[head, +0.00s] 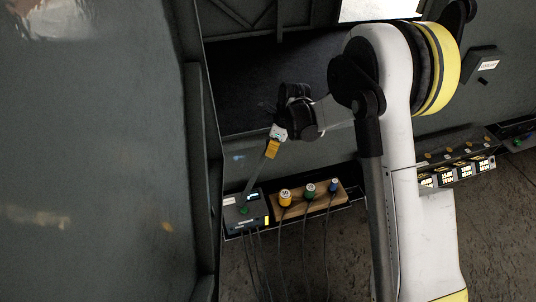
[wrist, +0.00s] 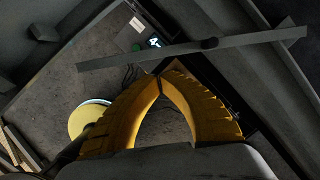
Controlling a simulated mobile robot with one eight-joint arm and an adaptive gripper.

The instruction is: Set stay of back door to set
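The stay is a flat grey bar. In the head view the stay (head: 258,177) slants down and left from my gripper (head: 273,148). My yellow fingers (wrist: 161,76) arch together and their tips meet at the bar's near edge. I see no clear part of the stay between the tips; contact cannot be told. The back door cannot be surely told apart from the other dark panels. The stay's set position is not distinguishable.
A large dark panel (head: 110,150) fills the left of the head view. Below my gripper are a small box with a green button (head: 244,210) and a wooden block (head: 322,204) with several coloured, cabled plugs. A labelled rack (head: 460,176) stands right of my arm.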

